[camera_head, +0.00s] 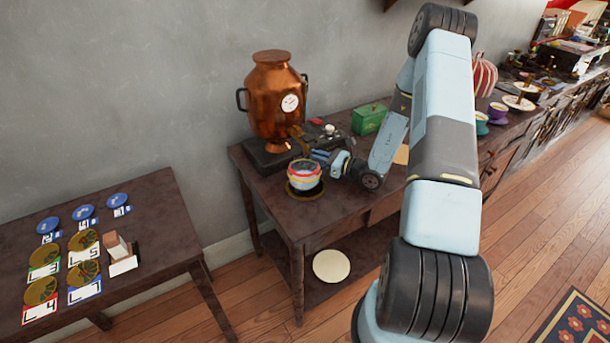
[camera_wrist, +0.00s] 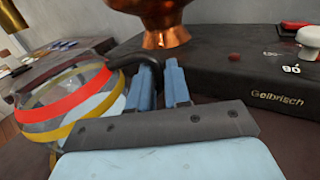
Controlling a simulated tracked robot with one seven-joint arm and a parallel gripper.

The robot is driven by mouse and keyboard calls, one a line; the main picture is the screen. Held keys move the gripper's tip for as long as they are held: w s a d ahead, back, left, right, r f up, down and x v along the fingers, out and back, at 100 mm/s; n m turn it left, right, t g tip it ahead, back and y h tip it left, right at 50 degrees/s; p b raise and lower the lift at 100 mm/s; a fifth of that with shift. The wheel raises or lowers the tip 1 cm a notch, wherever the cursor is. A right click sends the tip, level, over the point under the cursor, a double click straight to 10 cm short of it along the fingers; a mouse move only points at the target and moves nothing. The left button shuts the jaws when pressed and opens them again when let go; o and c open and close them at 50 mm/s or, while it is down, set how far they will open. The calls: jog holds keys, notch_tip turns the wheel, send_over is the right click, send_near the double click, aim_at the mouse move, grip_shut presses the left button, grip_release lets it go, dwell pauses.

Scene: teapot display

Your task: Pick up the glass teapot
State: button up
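The glass teapot (camera_head: 304,175) is a round see-through pot with red and yellow bands. It is upright over a dark gold-rimmed saucer (camera_head: 305,194) near the table's left end; I cannot tell whether it touches it. In the wrist view the teapot (camera_wrist: 58,108) fills the left side, and its dark curved handle (camera_wrist: 128,60) reaches to my fingers. My gripper (camera_head: 330,160) is just right of the teapot. In the wrist view the fingers (camera_wrist: 160,72) are close together, with the dark handle in the narrow gap between them. The fingers hide part of the handle.
A copper samovar (camera_head: 275,95) stands on a dark base (camera_head: 265,156) close behind the teapot. A green box (camera_head: 369,118) is to the right. A separate left table (camera_head: 150,225) carries labelled medallions. My arm hides the middle of the long table.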

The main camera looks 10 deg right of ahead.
grip_shut()
dwell(1.2)
